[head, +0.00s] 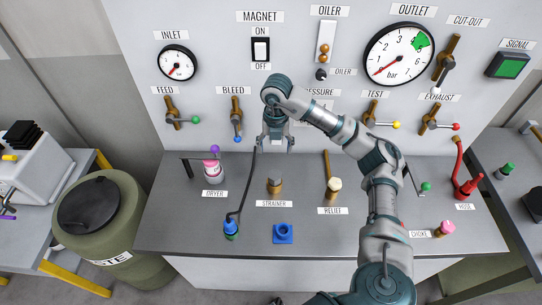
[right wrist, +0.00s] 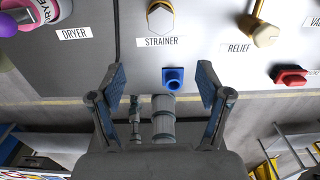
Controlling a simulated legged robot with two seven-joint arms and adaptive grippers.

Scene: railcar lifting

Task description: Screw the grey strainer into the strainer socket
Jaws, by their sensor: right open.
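A brass fitting with a grey-brown top (head: 275,185) stands upright behind the STRAINER label on the bench. It also shows at the top of the right wrist view (right wrist: 160,17). I cannot tell whether its top is the grey strainer or part of the socket. No separate grey strainer is clear to see. A blue holder (head: 283,233) with a hole sits in front of the label and looks empty; it also shows in the right wrist view (right wrist: 173,77). My right gripper (head: 279,148) is open, empty, pointing down above and behind the fitting. My left gripper is out of view.
On the bench are a pink-topped dryer (head: 212,169), a relief fitting (head: 333,188), a blue hose end (head: 231,228) with a black line, and a red hose part (head: 468,186). The gauge panel (head: 220,60) rises behind. Bare bench lies around the blue holder.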

